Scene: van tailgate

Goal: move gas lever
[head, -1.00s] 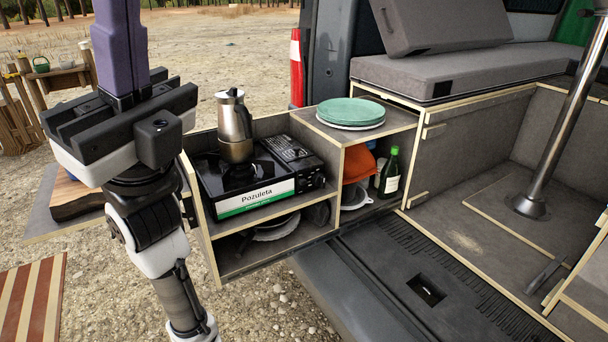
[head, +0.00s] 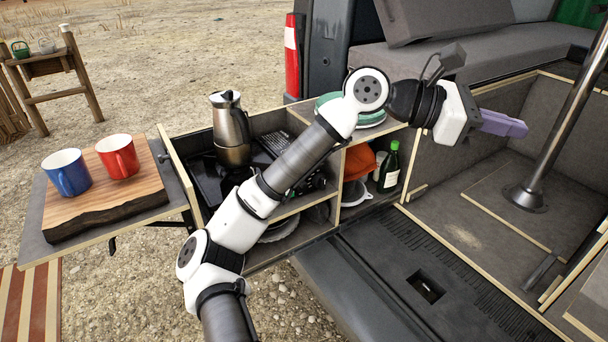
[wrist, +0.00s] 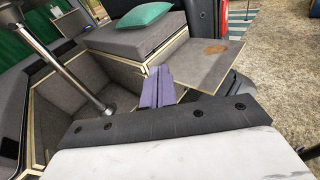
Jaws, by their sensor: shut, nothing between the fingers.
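The gas stove (head: 204,178) sits on the upper shelf of the pull-out kitchen box in the head view, with a metal moka pot (head: 231,130) standing upright on it. My arm crosses in front of the stove and hides most of its front, and I cannot make out the gas lever. My gripper (head: 524,127), with purple fingers, is over the van interior to the right of the kitchen box, far from the stove and pointing right. It is shut and empty. In the wrist view its purple fingers (wrist: 156,88) lie together; the stove is not seen there.
A wooden board (head: 105,190) with a blue mug (head: 67,172) and a red mug (head: 118,156) is on the left side shelf. Green plates (head: 330,103) are on the box top, partly behind my arm. A green bottle (head: 389,168) stands below. A metal post (head: 560,110) rises at right.

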